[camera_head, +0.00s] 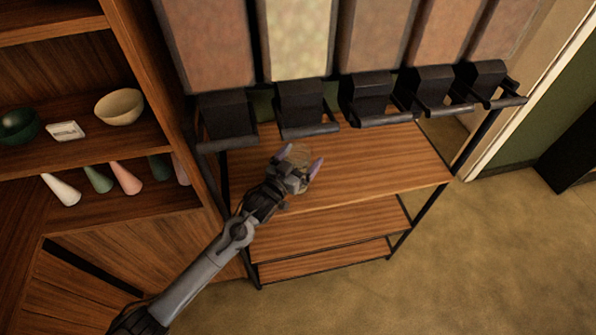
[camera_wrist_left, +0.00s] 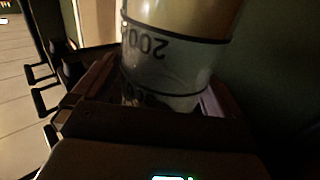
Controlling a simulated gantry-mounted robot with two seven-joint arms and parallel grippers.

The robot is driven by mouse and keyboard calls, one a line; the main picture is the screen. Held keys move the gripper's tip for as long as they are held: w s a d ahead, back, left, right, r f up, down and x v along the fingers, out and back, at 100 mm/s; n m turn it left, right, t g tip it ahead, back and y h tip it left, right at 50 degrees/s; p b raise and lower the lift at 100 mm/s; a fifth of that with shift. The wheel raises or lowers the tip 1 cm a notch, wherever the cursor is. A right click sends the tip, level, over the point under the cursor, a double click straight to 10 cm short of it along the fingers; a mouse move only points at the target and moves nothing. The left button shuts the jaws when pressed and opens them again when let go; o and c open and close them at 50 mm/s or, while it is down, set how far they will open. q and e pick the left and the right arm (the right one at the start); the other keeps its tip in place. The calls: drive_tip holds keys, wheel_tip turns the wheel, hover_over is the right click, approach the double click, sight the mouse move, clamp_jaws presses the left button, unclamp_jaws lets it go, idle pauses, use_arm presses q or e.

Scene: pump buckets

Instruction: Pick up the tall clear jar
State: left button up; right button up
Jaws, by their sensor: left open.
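The tall clear jar (camera_wrist_left: 172,62) fills the middle of the left wrist view. It has dark ring lines and a printed "200" that reads upside down there. In the head view the jar (camera_head: 299,153) is only a faint clear shape on the rack's top shelf, mostly hidden by my gripper. My left gripper (camera_head: 297,168) is open at the jar, one finger to each side of it. In the left wrist view my left gripper (camera_wrist_left: 155,98) has the jar between its fingers; contact cannot be told. My right gripper is not in view.
The wooden rack's top shelf (camera_head: 390,165) is clear to the right. Several black dispensers (camera_head: 300,105) with front handles hang just above it, under tall bins. At left a wooden cabinet (camera_head: 110,205) holds a cream bowl (camera_head: 119,107), a dark green bowl (camera_head: 18,125) and several cones.

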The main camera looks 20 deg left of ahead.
use_arm(q)
drive_tip(key=shift+w+d, duration=0.1)
drive_tip(key=shift+w, duration=0.1)
drive_tip(key=shift+c, duration=0.3)
drive_tip(key=c, duration=1.6)
drive_tip(key=shift+c, duration=0.6)
drive_tip(key=shift+r, duration=0.15)
